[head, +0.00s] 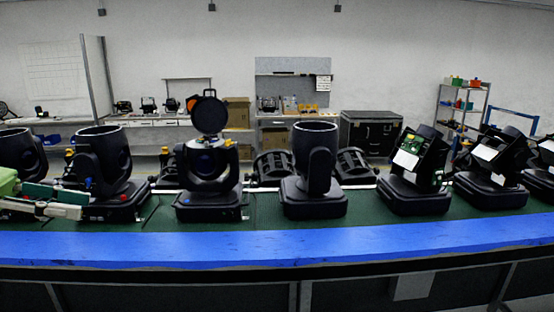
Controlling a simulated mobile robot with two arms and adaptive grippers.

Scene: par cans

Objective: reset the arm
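My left arm comes in at the left edge, a pale green and white part with a teal bar. Its gripper (80,206) is low at the left, in front of the base of a black stage light (104,160). I cannot tell whether it is open or shut, or whether it touches that light. No object shows clearly in it. My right gripper is not in view.
Several black stage lights stand in a row on the green belt (265,212), including one with an open round lid (209,115), an upright one (315,160) and a tilted one (418,160). The blue front edge (280,246) is clear. A shelf rack (462,105) stands behind.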

